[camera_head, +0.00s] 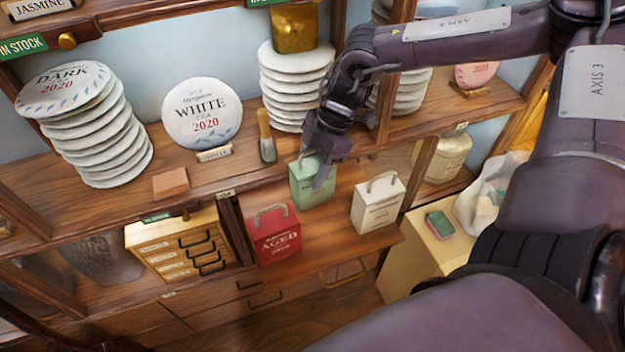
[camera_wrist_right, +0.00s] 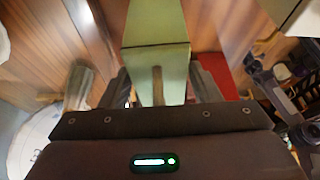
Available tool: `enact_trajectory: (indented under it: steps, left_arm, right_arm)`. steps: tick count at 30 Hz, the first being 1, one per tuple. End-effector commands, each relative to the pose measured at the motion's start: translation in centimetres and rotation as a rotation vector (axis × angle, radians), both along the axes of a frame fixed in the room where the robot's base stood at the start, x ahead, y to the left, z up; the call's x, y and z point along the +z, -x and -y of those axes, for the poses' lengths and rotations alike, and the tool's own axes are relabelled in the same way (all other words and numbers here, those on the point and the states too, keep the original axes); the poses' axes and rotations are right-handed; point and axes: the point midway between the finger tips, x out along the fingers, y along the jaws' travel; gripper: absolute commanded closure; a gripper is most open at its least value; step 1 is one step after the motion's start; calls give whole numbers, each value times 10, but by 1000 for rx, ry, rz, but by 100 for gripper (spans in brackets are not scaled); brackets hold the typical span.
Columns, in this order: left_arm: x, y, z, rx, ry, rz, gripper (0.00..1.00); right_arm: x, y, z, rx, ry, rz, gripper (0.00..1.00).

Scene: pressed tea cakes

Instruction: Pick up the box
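A green box (camera_head: 312,186) with a top handle is at the open wooden shelf, between a red box (camera_head: 273,236) marked AGED and a white box (camera_head: 377,204). My right gripper (camera_head: 318,172) comes down over the green box and hides part of its top. In the right wrist view, the green box (camera_wrist_right: 156,60) lies between the two fingers of the right gripper (camera_wrist_right: 160,88), one on each side. Whether the fingers press on it is unclear. Whether the box rests on the shelf is unclear too. My left gripper is not in view.
Stacked tea cakes (camera_head: 95,125), an upright WHITE tea cake (camera_head: 202,112) and a small brush (camera_head: 265,137) stand on the shelf behind. A small drawer chest (camera_head: 180,245) is at left. A beige surface with a green-pink sponge (camera_head: 440,225) is at right.

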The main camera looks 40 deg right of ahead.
Motion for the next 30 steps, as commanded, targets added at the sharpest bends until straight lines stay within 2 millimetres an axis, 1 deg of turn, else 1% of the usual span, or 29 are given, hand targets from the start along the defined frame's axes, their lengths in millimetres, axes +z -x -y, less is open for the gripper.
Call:
enact_trajectory:
  steps: [1,9,11,18,22,26,30]
  left_arm:
    - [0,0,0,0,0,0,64]
    - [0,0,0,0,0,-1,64]
    - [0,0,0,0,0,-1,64]
    - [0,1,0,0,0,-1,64]
    - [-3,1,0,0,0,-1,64]
    - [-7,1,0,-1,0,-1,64]
    - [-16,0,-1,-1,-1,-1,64]
  right_arm:
    - [0,0,0,0,0,0,50]
    - [0,0,0,0,0,0,85]
    - [0,0,0,0,0,0,92]
    - [1,0,0,0,-1,0,93]
    - [6,-1,0,1,-1,1,93]
    - [18,-1,0,0,0,5,93]
    - [39,-2,0,1,-1,7,93]
